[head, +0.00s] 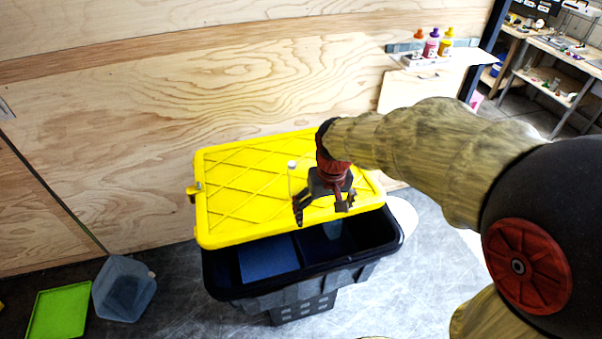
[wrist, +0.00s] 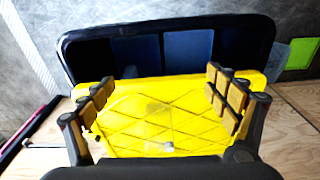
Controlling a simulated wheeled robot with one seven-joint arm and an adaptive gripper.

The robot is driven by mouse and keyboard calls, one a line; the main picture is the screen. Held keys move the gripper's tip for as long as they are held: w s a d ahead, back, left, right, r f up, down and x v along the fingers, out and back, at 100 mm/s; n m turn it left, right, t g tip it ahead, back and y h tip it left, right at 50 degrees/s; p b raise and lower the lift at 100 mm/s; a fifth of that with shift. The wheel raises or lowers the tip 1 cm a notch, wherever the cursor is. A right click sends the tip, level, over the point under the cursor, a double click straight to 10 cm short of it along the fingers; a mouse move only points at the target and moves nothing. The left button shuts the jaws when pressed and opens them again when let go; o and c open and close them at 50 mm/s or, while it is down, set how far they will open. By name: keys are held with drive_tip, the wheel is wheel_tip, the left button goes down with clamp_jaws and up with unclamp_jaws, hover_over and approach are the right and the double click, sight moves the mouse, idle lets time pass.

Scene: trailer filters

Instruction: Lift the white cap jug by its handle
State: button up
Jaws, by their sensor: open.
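A small white cap (head: 291,164) shows over the yellow lid, with a faint clear outline below it that looks like a see-through jug; its handle cannot be made out. The wrist view also shows the white cap (wrist: 169,147) near the bottom middle, between the bases of the fingers. My gripper (head: 321,208) is open and empty over the lid's front right part, pointing down, just right of the cap in the head view. In the wrist view, the fingers of my gripper (wrist: 158,82) are spread wide with yellow lid between them. Contact with the jug cannot be told.
The yellow lid (head: 235,215) covers the back of a dark bin (head: 225,285), whose front is open. A bluish clear container (head: 122,292) and a green tray (head: 60,312) are on the floor at left. A plywood wall stands behind; bottles (head: 431,45) sit on a shelf.

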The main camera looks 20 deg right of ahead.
drive_tip(key=shift+o, duration=0.2)
drive_tip(key=w+d+f+p, duration=0.1)
drive_tip(key=w+f+p, duration=0.1)
drive_tip(key=w, duration=0.8)
drive_tip(key=w+d+f+t+p, duration=0.1)
drive_tip(key=w+f, duration=0.4)
drive_tip(key=w, duration=0.5)
drive_tip(key=shift+w+f+p, duration=0.15)
drive_tip(key=shift+w+p, duration=0.15)
drive_tip(key=shift+p, duration=0.35)
drive_tip(key=t, duration=0.2)
approach(300, 163)
drive_tip(key=x, duration=0.2)
drive_tip(key=shift+a+f, duration=0.25)
drive_tip(key=shift+f, duration=0.1)
drive_tip(key=shift+d+b+x, duration=0.2)
drive_tip(key=shift+b+x, duration=0.2)
drive_tip(key=shift+x, duration=3.45)
drive_tip(key=shift+w, duration=0.15)
drive_tip(key=shift+c, duration=1.3)
drive_tip(key=c, duration=1.4)
drive_tip(key=shift+o, duration=0.2)
drive_tip(key=shift+r, duration=0.1)
